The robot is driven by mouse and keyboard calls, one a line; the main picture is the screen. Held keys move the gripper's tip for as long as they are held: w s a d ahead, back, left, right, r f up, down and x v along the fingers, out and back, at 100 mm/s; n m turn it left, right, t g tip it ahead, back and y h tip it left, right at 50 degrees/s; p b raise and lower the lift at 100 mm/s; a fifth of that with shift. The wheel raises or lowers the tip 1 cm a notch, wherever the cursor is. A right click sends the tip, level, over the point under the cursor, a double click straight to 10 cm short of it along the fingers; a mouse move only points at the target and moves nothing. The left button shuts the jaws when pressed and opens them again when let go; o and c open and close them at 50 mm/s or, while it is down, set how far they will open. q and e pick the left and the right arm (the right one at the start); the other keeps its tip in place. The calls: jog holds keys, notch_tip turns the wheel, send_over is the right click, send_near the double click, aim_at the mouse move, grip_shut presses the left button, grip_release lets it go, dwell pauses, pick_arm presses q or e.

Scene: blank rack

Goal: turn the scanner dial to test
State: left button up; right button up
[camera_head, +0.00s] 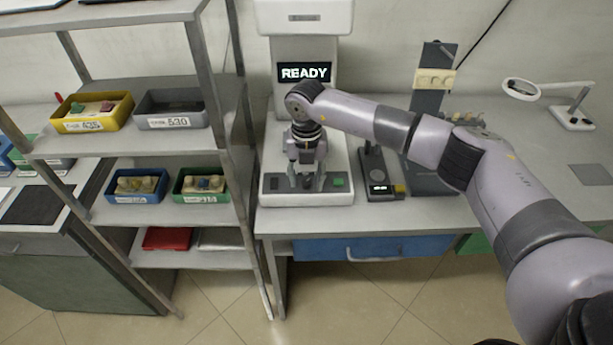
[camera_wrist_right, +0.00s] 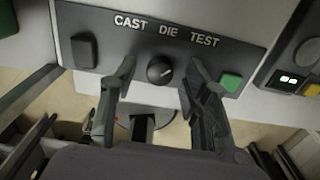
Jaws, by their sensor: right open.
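The scanner (camera_head: 304,120) stands on the bench and its screen (camera_head: 304,72) reads READY. In the right wrist view, its front panel (camera_wrist_right: 110,50) carries the labels CAST, DIE and TEST above a round black dial (camera_wrist_right: 159,70). A light mark on the dial is too small for me to read its setting surely. My right gripper (camera_head: 307,183) is open in front of the panel. In the wrist view its two fingers (camera_wrist_right: 158,82) stand on either side of the dial, apart from it. In the head view the gripper hides the dial. My left gripper is out of view.
A green button (camera_wrist_right: 231,82) sits right of the dial, a dark switch (camera_wrist_right: 84,50) left of it. A small device (camera_head: 379,178) with a display stands right of the scanner. A shelf rack (camera_head: 150,144) with bins stands close on the left.

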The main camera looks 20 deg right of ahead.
aim_at(306, 181)
notch_tip(306, 181, up, 12)
dwell(0.5)
jog(key=shift+f, duration=0.1)
